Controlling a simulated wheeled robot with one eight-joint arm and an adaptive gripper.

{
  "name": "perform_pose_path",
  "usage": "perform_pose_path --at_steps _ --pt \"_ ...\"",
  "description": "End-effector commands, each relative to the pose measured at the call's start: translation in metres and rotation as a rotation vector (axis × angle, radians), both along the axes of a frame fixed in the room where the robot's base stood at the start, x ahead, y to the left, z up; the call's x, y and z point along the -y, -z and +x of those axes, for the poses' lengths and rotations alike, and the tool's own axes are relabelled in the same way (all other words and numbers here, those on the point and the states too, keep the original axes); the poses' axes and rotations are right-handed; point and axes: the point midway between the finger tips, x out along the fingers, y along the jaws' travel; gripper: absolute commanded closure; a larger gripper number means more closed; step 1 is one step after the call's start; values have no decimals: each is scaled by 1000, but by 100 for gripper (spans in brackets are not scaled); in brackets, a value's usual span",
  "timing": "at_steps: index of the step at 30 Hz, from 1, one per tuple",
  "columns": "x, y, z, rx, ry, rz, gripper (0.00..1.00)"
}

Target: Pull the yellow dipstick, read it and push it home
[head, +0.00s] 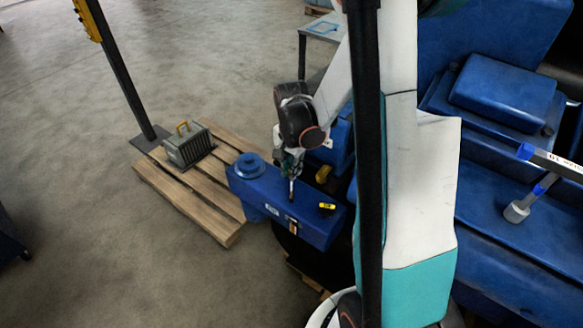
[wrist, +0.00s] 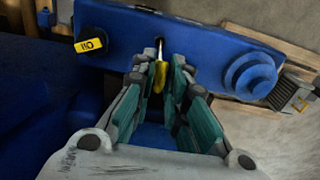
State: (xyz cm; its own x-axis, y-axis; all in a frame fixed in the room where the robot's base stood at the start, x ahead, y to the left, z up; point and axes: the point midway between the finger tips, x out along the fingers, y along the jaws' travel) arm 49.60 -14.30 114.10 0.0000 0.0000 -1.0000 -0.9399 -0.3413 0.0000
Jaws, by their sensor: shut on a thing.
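The yellow dipstick (wrist: 160,77) shows in the wrist view between the teal fingers of my gripper (wrist: 160,68). My gripper is shut on its yellow handle. A thin rod runs from the handle toward a dark hole in the top of the blue housing (wrist: 205,42); how deep it sits there I cannot tell. In the head view my gripper (head: 291,160) is just above the blue housing (head: 262,192), with a short thin piece below it. No marks on the dipstick can be read.
A grey finned box (head: 188,146) sits on a wooden pallet (head: 220,165) beside a dark post (head: 125,75). Large blue engine parts (head: 505,85) stand at right.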

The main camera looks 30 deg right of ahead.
Motion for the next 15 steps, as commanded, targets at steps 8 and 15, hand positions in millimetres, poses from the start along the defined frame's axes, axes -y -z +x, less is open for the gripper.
perform_pose_path --at_steps 8,15 --pt "0 35 0 0 0 0 100" --pt "0 69 0 0 0 0 100"
